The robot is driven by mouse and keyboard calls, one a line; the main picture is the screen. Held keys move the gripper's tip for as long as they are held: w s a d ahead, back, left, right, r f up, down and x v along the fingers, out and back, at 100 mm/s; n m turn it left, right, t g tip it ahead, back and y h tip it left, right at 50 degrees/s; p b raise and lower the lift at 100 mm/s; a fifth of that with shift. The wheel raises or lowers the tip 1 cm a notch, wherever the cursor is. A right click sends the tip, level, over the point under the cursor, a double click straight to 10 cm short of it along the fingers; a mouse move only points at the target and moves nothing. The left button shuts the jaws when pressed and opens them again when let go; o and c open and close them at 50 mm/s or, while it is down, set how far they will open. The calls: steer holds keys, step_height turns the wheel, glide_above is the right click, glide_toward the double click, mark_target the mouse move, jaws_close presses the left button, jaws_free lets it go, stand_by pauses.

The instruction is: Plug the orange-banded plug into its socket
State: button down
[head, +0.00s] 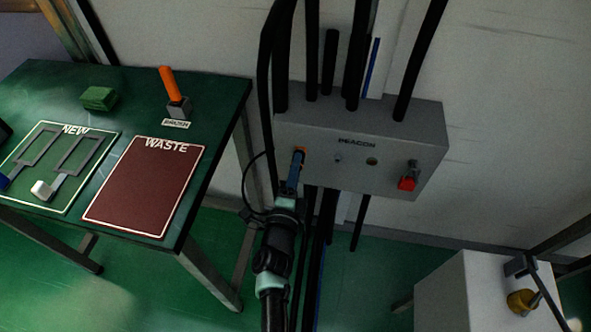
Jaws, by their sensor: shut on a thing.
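My gripper (292,184) reaches up from below to the left part of the front of the grey box marked BEACON (338,169). The plug's end is at the box face. The socket behind it is hidden, and I cannot tell whether the plug is in it or just in front of it. A thin black cable (246,180) loops at the left of my gripper.
The box also has a small knob, a brass-coloured round part (372,161) and a red switch (407,183). Thick black cables (311,50) run above it. The green table (215,110) at left holds NEW and WASTE mats. A white cabinet (460,290) stands lower right.

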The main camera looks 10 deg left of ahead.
steer(key=shift+w, duration=0.4)
steer(key=c, duration=0.5)
jaws_free()
steer(key=shift+s, duration=0.1)
steer(key=s+p, duration=0.2)
steer(key=s, duration=1.1)
steer(key=shift+w, duration=0.1)
